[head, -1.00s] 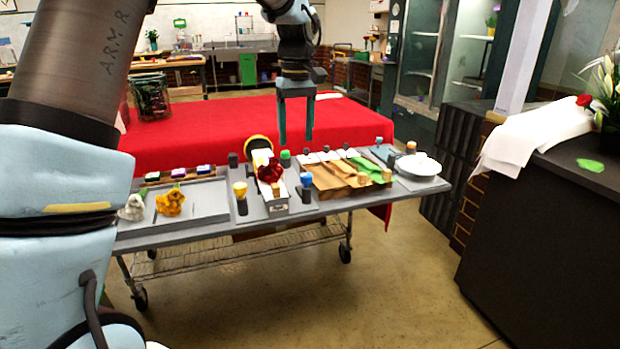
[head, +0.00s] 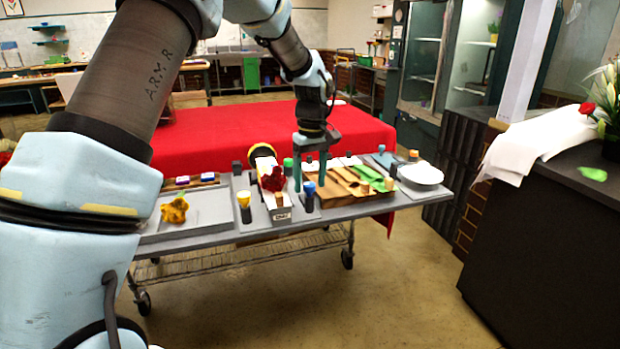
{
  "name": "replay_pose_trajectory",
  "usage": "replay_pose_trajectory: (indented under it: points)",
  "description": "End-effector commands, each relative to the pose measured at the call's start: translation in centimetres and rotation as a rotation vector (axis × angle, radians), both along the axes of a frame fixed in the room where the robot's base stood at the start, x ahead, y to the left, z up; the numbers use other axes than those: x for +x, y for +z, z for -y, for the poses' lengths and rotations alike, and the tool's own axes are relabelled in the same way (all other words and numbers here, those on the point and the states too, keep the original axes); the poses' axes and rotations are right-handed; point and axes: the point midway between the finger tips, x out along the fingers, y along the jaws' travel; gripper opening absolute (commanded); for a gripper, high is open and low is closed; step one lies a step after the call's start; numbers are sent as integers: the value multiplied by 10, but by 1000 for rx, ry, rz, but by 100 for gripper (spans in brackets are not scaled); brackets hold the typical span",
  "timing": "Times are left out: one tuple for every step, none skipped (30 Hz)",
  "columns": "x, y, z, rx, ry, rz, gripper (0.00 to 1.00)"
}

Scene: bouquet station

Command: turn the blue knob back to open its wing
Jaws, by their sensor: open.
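A red flower (head: 272,179) lies over the white box. I cannot make out which part is the blue knob's wing.
A yellow knob (head: 243,198) stands left of the box and a green knob (head: 288,164) behind it. Brown and green wraps (head: 362,183) lie to the right, beside a white bowl (head: 421,174). A yellow flower (head: 175,210) lies on the left tray.

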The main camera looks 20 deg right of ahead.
Motion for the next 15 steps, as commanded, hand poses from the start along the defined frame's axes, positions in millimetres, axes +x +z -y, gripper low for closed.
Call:
replay_pose_trajectory:
  points:
    - [0,-1,0,0,0,0,69]
    - [0,-1,0,0,0,0,69]
    - [0,-1,0,0,0,0,69]
    - [0,-1,0,0,0,0,69]
    - [0,-1,0,0,0,0,69]
    - [0,-1,0,0,0,0,69]
    - [0,-1,0,0,0,0,69]
    - [0,-1,0,0,0,0,67]
    - [0,-1,0,0,0,1,62]
    - [0,-1,0,0,0,1,59]
    - [0,-1,0,0,0,1,56]
    - [0,0,0,0,0,1,51]
    - [0,0,0,0,0,1,48]
    - [0,0,0,0,0,1,44]
    - [0,0,0,0,0,1,40]
